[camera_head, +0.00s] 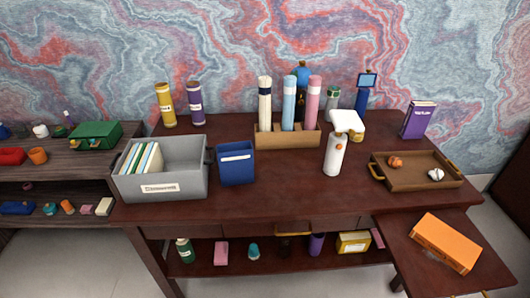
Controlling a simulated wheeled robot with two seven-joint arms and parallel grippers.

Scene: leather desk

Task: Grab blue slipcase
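The blue slipcase (236,174) stands upright on the dark red-brown desk (270,207), near its front edge and left of the middle. It is a dark blue open-topped box with a white strip near the top of its front. It stands just right of a grey bin, with little space between them. Neither of my grippers is in view.
The grey bin (190,178) holds files. A wooden holder (285,139) with rolls stands behind right. A white spray bottle (335,155) and brown tray (415,181) are further right. An orange box (446,242) lies on the side surface. Desk between slipcase and bottle is clear.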

